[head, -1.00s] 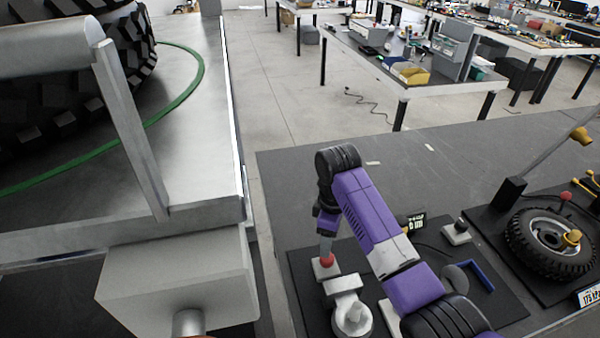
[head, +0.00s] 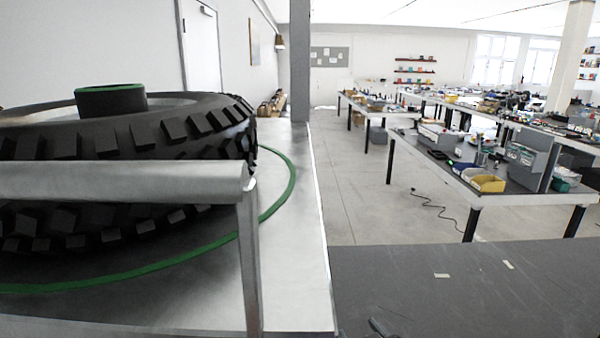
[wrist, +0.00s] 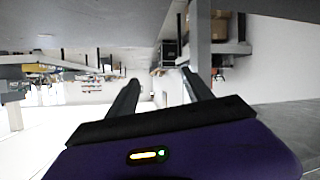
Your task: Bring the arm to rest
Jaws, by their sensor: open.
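My gripper (wrist: 160,77) shows in the wrist view, with its two dark fingers apart and nothing between them. The purple wrist body fills the bottom of that view. The wrist picture looks upside down, with the room's far wall and tables behind the fingers. In the head view my arm is out of sight, except perhaps a small dark piece at the bottom edge that I cannot identify.
A big black tyre (head: 130,135) lies on a metal platform (head: 305,270) with a green ring line, at left. A metal bar (head: 110,182) stands before it. Workbenches (head: 490,190) stand beyond a open floor (head: 350,200).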

